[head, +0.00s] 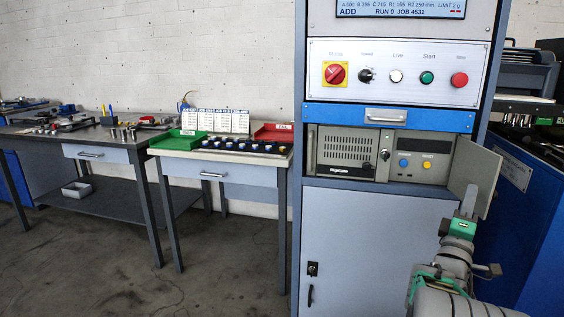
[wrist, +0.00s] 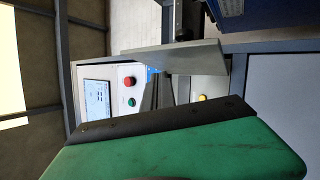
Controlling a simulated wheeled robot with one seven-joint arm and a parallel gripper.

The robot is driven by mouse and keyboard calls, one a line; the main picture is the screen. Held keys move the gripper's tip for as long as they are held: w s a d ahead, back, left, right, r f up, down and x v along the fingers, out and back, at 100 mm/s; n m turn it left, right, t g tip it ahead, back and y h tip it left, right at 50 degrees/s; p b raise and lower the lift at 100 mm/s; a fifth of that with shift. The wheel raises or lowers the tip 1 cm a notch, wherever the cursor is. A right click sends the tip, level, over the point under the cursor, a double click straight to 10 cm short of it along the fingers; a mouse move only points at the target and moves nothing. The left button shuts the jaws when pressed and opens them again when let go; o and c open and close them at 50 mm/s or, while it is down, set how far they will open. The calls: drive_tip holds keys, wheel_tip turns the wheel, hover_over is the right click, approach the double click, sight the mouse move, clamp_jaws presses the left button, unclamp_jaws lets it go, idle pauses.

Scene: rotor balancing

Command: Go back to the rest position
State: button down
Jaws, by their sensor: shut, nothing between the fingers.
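My gripper (head: 470,198) is at the lower right of the head view, its fingers pointing up, in front of the open grey door (head: 484,172) of the cabinet's instrument compartment. Its fingers are shut and empty. The green part of my wrist sits just below the fingers. In the wrist view, a green and black part of my gripper fills the lower middle, and the open door (wrist: 180,57) shows beyond it, turned on its side. Whether the fingers touch the door cannot be told.
The tall grey cabinet (head: 375,235) stands ahead, with a control panel (head: 395,72) and a blue drawer (head: 430,119). Left are a table (head: 218,172) with green (head: 178,139) and red (head: 273,133) trays, and a workbench (head: 80,135). Blue equipment (head: 525,215) stands close right. Floor at left is clear.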

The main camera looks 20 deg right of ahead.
drive_tip(key=w+a+r+m+g+y+p, duration=0.1)
drive_tip(key=w+a+r+m+y+p, duration=0.15)
drive_tip(key=w+a+y+p, duration=0.5)
drive_tip(key=w+a+r+m+g+y+p, duration=0.1)
drive_tip(key=w+a+r+m+y+p, duration=0.2)
drive_tip(key=a+p, duration=0.75)
drive_tip(key=s+a+m+g+y+p, duration=0.1)
drive_tip(key=s+a+g+y+p, duration=0.3)
drive_tip(key=a, duration=0.6)
drive_tip(key=s+a+g+y+p, duration=0.1)
drive_tip(key=s+a+y+p, duration=0.4)
drive_tip(key=a, duration=0.6)
drive_tip(key=s+a+g+p, duration=0.3)
drive_tip(key=s+a+p, duration=0.1)
drive_tip(key=s+a, duration=0.3)
drive_tip(key=shift+s+f+m+g, duration=0.3)
drive_tip(key=shift+s+m+g, duration=0.1)
drive_tip(key=shift+s, duration=0.8)
drive_tip(key=shift+y, duration=0.25)
